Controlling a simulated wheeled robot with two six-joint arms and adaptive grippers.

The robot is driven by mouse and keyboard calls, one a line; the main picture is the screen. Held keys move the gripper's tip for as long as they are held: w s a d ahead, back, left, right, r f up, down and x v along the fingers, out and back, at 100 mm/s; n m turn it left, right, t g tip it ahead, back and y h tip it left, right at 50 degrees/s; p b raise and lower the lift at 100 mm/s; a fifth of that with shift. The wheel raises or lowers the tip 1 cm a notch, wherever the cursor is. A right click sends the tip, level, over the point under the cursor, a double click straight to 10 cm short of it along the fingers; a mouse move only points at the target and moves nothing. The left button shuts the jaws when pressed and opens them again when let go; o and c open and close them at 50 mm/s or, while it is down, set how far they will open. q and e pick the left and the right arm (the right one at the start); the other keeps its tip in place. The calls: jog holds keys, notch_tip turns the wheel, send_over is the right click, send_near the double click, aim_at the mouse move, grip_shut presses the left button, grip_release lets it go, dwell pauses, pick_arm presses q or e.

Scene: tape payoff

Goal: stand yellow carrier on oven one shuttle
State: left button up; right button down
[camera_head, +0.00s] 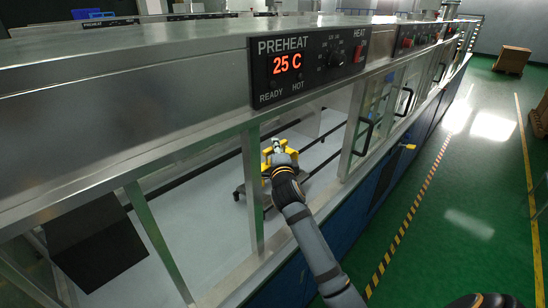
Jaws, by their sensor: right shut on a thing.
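The yellow carrier (268,153) is inside the oven opening, below and left of the preheat panel. My right gripper (276,148) is shut on it, with the arm reaching in from the lower right. The gripper and a post hide part of the carrier. A dark base with small feet (239,193) shows just under the carrier, perhaps the shuttle; I cannot tell whether the carrier rests on it or is held above it. My left gripper is not in view.
The preheat panel (308,62) reads 25 C on the steel top beam (120,84). Metal posts (252,190) frame the opening around my arm. A glass door with a black handle (363,136) stands to the right.

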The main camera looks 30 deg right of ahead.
jog(key=shift+a+f, duration=0.15)
jog(key=shift+a, duration=0.05)
notch_tip(320, 180, down, 2)
jog(key=shift+a+f+p, duration=0.15)
jog(key=shift+f+p, duration=0.1)
jog(key=shift+p, duration=0.2)
jog(key=shift+f, duration=0.3)
jog(key=shift+f+b, duration=0.2)
jog(key=shift+b, duration=0.1)
jog(key=c, duration=1.3)
grip_release()
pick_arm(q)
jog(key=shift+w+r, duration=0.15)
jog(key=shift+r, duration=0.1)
